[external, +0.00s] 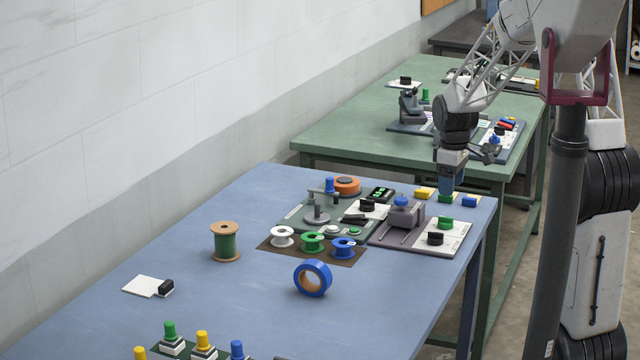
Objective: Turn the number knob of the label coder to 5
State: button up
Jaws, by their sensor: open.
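My gripper (451,188) points down above the far right part of the blue table, just over a green block (445,198). It is open. A grey machine with a blue-topped press head (402,214) stands on a dark base at the table's right. A neighbouring green-grey base has another black knob (367,205) on a white plate, by a green-lit display (380,194). Numbers on the dials are too small to read, and I cannot tell which machine is the label coder.
Yellow (424,193) and blue (469,202) blocks lie beside the green one. Three small spools (312,243), a blue tape roll (313,278) and a green thread spool (226,242) stand nearer. A green table (340,142) with more machines is behind. The blue table's left middle is mostly clear.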

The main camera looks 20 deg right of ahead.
aim_at(446, 222)
jog(key=shift+n, duration=0.4)
jog(key=w+f, duration=0.1)
jog(key=w+d+f, duration=0.1)
jog(key=w+f, duration=0.1)
jog(key=shift+w+d+f, duration=0.15)
jog(key=shift+w+f, duration=0.05)
jog(key=shift+f, duration=0.1)
jog(key=shift+f, duration=0.1)
jog(key=shift+f, duration=3.8)
jog(key=c, duration=0.9)
